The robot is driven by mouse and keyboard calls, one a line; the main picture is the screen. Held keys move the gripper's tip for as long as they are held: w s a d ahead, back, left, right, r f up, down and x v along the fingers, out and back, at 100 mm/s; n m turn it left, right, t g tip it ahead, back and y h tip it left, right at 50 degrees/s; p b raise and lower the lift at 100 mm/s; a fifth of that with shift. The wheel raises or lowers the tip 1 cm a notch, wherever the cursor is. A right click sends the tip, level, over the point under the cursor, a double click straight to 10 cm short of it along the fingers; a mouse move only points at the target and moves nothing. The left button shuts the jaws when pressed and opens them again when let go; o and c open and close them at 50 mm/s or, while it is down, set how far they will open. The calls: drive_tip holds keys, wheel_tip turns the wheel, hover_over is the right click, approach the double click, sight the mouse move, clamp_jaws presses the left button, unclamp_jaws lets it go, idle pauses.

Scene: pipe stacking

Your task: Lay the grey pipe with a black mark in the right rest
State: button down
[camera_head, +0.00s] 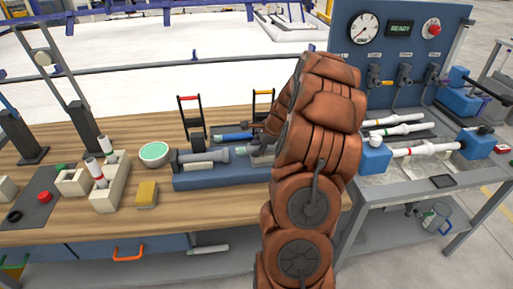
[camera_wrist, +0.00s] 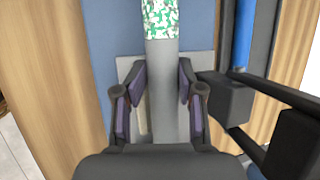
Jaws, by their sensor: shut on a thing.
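A grey pipe (camera_wrist: 163,95) runs lengthwise between my gripper's fingers (camera_wrist: 161,75) in the wrist view, and the fingers are shut on it. A green-and-white speckled section (camera_wrist: 161,18) shows at its far end. In the head view a grey pipe (camera_head: 205,155) lies low over the blue tray (camera_head: 215,181) on the wooden bench. My gripper (camera_head: 260,148) is at the tray's right part, largely hidden by my brown arm. No black mark can be made out. I cannot tell which support is the right rest, or whether the pipe touches the tray.
A blue pipe (camera_head: 234,136) lies behind the tray, near upright handled frames. A green-topped bowl (camera_head: 154,153), yellow block (camera_head: 146,194) and pale blocks (camera_head: 106,188) stand left. On the right metal bench, a red-ringed white pipe (camera_head: 425,149) spans blue blocks (camera_head: 374,157).

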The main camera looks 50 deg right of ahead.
drive_tip(key=shift+s+a+f, duration=0.15)
drive_tip(key=shift+a+f, duration=0.05)
drive_tip(key=shift+f, duration=0.3)
drive_tip(key=shift+s+a+f, duration=0.1)
drive_tip(key=shift+a+f, duration=0.05)
drive_tip(key=shift+f, duration=0.35)
drive_tip(key=shift+w+f, duration=0.15)
drive_tip(key=shift+f, duration=0.05)
drive_tip(key=shift+d+r, duration=0.1)
drive_tip(key=c, duration=0.9)
unclamp_jaws()
drive_tip(key=o, duration=0.3)
drive_tip(key=shift+w+d, duration=0.15)
drive_tip(key=shift+d, duration=0.2)
drive_tip(key=o, duration=0.3)
drive_tip(key=shift+r, duration=0.2)
drive_tip(key=shift+o, duration=0.2)
drive_tip(key=shift+r, duration=0.1)
drive_tip(key=shift+w+r, duration=0.1)
